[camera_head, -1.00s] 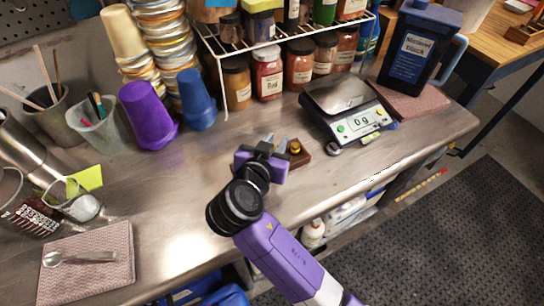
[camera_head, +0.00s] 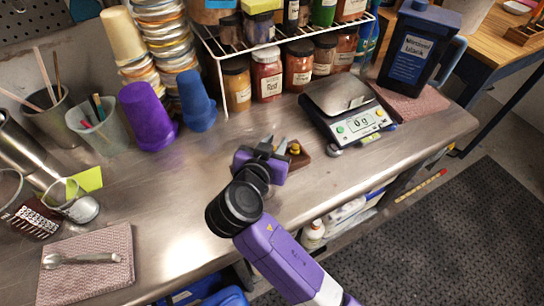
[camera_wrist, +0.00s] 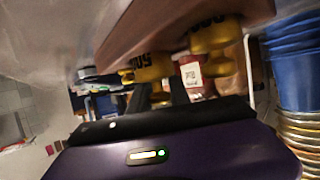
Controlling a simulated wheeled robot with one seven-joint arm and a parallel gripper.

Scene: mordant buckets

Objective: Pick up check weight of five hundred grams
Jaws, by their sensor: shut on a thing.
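A brown wooden block (camera_head: 304,158) with brass weights lies on the steel bench, left of the scale. In the wrist view the block (camera_wrist: 130,38) crosses the top, with a brass weight whose dark marking looks like 500 (camera_wrist: 150,68) between my fingers. A second marked brass weight (camera_wrist: 212,35) stands to its right, outside the fingers. My gripper (camera_head: 274,144) is low at the block and shut on the 500 weight (camera_wrist: 160,93). The fingers hide part of it. I cannot tell whether it is clear of the block.
A scale (camera_head: 345,108) reading 0 g stands right of the block, with a small round metal piece (camera_head: 333,150) at its front. A white wire rack (camera_head: 223,85) with jars stands behind. A blue cup (camera_head: 196,103) and purple cup (camera_head: 148,118) are left.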

